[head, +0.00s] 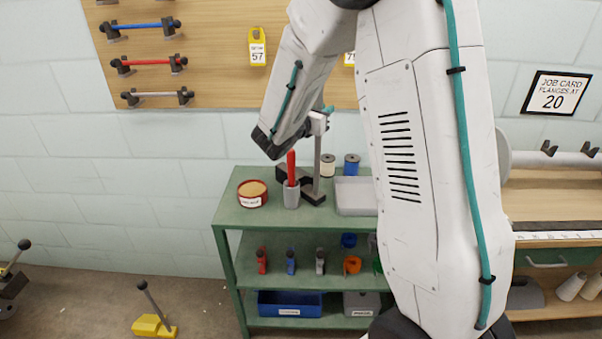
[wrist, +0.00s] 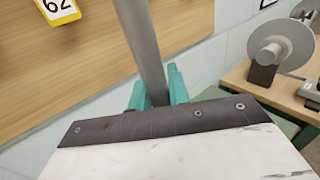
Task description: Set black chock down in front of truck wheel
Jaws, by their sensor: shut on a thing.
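My gripper (wrist: 157,92) shows in the wrist view as two teal fingers shut around a grey rod (wrist: 141,45). In the head view my wrist hides most of the gripper. No truck wheel is in view.
A green shelf cart (head: 228,218) carries a red tin (head: 252,193), a grey cup (head: 291,196) and spools (head: 351,165). A yellow chock (head: 154,326) sits on the floor. A wooden bench (head: 550,209) is at right. Floor between the left chock and cart is mostly open.

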